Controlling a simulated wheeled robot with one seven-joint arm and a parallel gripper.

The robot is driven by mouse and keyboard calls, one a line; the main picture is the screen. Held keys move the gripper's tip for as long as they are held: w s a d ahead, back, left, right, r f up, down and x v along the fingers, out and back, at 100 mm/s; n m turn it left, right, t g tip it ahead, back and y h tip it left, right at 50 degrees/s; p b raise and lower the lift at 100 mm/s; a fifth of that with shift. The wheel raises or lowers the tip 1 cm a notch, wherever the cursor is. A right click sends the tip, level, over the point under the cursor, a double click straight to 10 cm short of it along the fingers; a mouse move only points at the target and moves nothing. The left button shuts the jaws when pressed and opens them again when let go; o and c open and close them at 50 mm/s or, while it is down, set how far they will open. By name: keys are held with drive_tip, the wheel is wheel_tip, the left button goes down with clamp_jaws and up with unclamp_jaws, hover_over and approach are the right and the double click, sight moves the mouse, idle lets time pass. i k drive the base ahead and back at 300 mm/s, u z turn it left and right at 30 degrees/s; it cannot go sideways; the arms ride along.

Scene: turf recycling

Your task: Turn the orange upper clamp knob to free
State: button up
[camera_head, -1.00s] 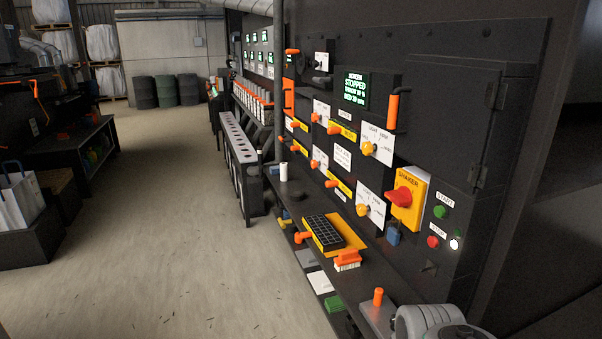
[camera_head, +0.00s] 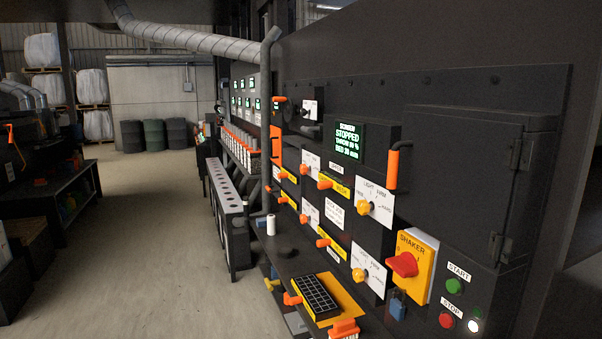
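The upper clamp knob (camera_head: 363,208) is yellow-orange and sits at the lower left of a white dial plate (camera_head: 376,202) on the dark machine panel. The plate carries the words LIGHT, FIRM and HARD; the word at the left is too small to read surely. The exact setting of the knob cannot be told. A similar lower knob (camera_head: 359,275) sits on a second white dial plate (camera_head: 371,268) below. My gripper is not in view, and nothing touches either knob.
A green-lit screen (camera_head: 348,141) reads STOPPED. An orange vertical handle (camera_head: 392,169) stands out right of it. A yellow shaker box (camera_head: 417,267) with a red switch is at lower right. A ledge below holds a black tray (camera_head: 317,296). Open floor (camera_head: 150,250) lies left.

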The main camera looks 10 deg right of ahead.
sight(304, 168)
drive_tip(key=u, duration=0.2)
drive_tip(key=i, duration=0.4)
drive_tip(key=u, duration=0.75)
drive_tip(key=i, duration=2.65)
drive_tip(key=z, duration=0.15)
